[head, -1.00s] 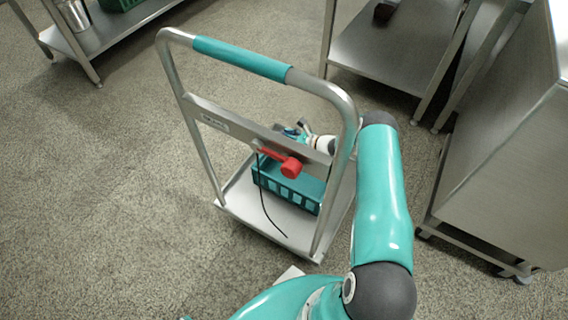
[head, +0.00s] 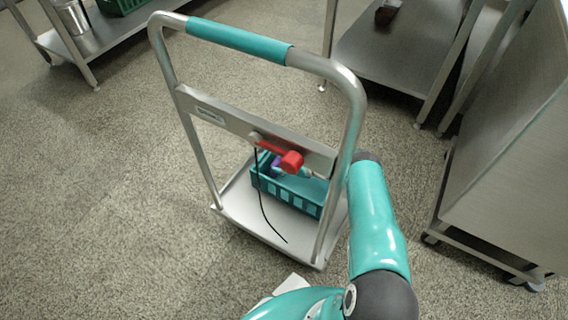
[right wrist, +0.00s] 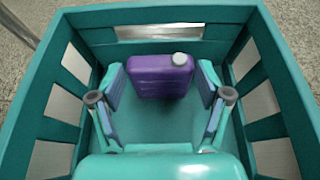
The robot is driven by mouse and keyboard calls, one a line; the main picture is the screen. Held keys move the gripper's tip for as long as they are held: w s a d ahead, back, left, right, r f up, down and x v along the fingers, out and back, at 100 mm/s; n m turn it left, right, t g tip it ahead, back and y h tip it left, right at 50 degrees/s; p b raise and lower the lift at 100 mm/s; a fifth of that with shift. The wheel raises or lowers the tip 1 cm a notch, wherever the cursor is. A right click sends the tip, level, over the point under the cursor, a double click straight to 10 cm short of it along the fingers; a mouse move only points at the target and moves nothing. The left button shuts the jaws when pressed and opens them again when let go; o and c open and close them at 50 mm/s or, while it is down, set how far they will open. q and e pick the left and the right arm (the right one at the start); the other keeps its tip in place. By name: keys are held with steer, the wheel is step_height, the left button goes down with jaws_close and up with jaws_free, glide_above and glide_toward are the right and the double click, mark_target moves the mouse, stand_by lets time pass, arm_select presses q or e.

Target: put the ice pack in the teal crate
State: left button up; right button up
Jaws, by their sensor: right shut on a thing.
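The teal crate (head: 287,196) stands on the deck of a push cart. It also fills the right wrist view (right wrist: 283,75), with slotted walls around my gripper. The ice pack is a purple block with a pale cap (right wrist: 155,78). It is inside the crate's walls, between the fingers of my right gripper (right wrist: 161,84), which is shut on it. Whether the ice pack touches the crate floor I cannot tell. In the head view a bit of purple (head: 276,166) shows behind the cart's crossbar, and most of my right gripper is hidden there. My left gripper is not in view.
The cart's frame with its teal grip (head: 238,40) rises in front of the crate. A red lever (head: 290,160) and a black cord (head: 262,205) are on its crossbar. Steel tables stand behind and a steel cabinet (head: 510,150) at right. Floor at left is clear.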

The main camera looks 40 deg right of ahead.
steer(key=o, duration=1.2)
steer(key=shift+s+r, duration=0.2)
steer(key=shift+p+v, duration=2.05)
steer(key=shift+v, duration=3.7)
steer(key=shift+r, duration=0.1)
